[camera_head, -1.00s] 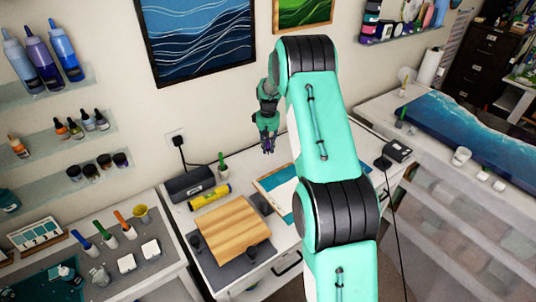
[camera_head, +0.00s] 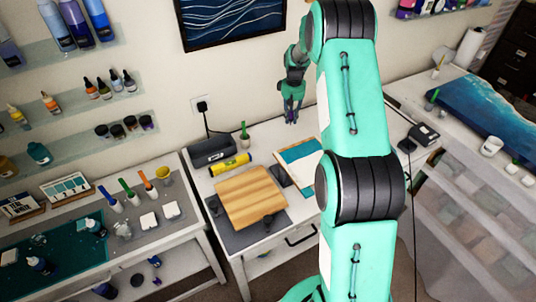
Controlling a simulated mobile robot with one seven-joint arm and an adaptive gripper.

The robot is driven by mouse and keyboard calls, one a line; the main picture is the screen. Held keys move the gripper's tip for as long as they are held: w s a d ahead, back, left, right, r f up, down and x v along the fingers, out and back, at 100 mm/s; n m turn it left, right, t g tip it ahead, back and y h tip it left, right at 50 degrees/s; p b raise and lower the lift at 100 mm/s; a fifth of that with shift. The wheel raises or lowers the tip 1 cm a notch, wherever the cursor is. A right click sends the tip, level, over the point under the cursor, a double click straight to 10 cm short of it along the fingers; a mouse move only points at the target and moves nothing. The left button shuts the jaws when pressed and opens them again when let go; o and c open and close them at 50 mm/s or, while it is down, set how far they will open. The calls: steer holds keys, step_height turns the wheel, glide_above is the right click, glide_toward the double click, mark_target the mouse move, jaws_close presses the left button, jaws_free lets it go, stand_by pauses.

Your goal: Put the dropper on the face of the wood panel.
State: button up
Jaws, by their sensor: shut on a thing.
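A yellow tube (camera_head: 230,165), a black box (camera_head: 211,150) and a small pot with a green tool (camera_head: 245,137) stand behind the panel. A blue-and-white framed piece (camera_head: 300,163) lies to its right. The left bench (camera_head: 190,230) holds cups and bottles.

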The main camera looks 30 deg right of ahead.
steer(key=s+a+p, duration=0.3)
steer(key=s+a, duration=0.6)
steer(key=a, duration=0.2)
steer(key=s+a+m+p, duration=0.1)
steer(key=s+a+p, duration=0.1)
steer(key=s+a, duration=0.5)
steer(key=s+a+m+p, duration=0.1)
steer(key=s+a, duration=0.5)
steer(key=s, duration=1)
steer(key=s+a+r+m+p, duration=0.1)
steer(key=s+a+p, duration=0.2)
steer(key=s+a, duration=0.4)
steer(key=s, duration=0.5)
steer(key=shift+s+a, duration=0.3)
steer(key=shift+s, duration=0.05)
steer(key=shift+w, duration=0.15)
steer(key=b, duration=0.2)
glide_above(262, 204)
steer(key=shift+w+f, duration=0.1)
steer(key=shift+f, duration=0.55)
steer(key=shift+f+b, duration=1)
steer(key=shift+f, duration=0.8)
steer(key=shift+f, duration=0.15)
